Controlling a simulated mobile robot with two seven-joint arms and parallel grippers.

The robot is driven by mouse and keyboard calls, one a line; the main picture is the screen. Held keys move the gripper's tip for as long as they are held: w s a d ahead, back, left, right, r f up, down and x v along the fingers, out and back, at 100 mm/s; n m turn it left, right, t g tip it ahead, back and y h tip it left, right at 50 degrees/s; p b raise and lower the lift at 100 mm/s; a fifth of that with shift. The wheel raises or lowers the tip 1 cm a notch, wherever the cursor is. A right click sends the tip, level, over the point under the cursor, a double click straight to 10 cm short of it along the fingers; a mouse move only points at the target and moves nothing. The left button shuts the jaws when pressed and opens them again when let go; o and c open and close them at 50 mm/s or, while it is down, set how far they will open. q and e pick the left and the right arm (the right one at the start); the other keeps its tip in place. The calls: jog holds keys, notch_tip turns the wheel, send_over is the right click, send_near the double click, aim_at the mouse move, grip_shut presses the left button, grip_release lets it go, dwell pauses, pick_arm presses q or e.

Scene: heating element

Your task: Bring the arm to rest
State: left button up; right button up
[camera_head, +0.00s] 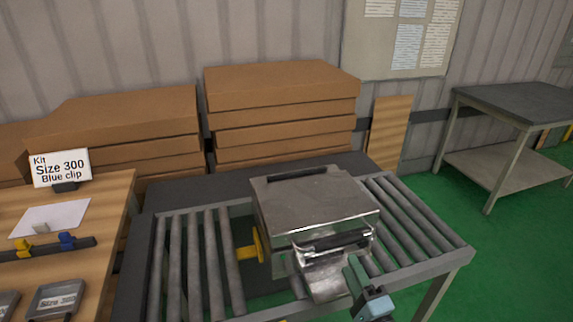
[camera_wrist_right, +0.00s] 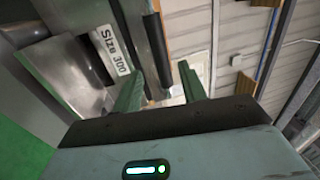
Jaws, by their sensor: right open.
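My right gripper (camera_head: 354,272) is at the front right of a metal box (camera_head: 318,200) on a roller conveyor. In the right wrist view its two green fingers (camera_wrist_right: 162,82) are spread apart, with nothing seen held between them. The box has a dark handle (camera_head: 335,241) on its front and an open metal flap or tray (camera_head: 325,273) below it. The gripper appears close to the flap; I cannot tell if they touch. A yellow part (camera_head: 257,244) sticks out of the box's left side. My left gripper is not in view.
The roller conveyor (camera_head: 184,260) has bare rollers on both sides of the box. A wooden table (camera_head: 110,205) with a kit sign (camera_head: 61,168) stands left. Stacked cardboard boxes (camera_head: 280,88) are behind. A grey table (camera_head: 520,103) stands at right, with open green floor before it.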

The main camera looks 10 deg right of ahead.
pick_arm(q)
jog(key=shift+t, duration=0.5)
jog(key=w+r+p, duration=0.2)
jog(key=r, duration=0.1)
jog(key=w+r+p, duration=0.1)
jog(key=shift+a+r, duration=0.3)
pick_arm(e)
jog(key=s+a+f+n+g, duration=0.1)
jog(key=s+f+n+g, duration=0.2)
jog(key=s+f+n, duration=0.3)
jog(key=s+a+f+n+g, duration=0.1)
jog(key=s+f+n+g, duration=0.3)
jog(key=s, duration=0.9)
jog(key=s+a+f+n+g, duration=0.1)
jog(key=s+f+n+g, duration=0.3)
jog(key=s+f+n, duration=0.5)
jog(key=shift+s, duration=0.6)
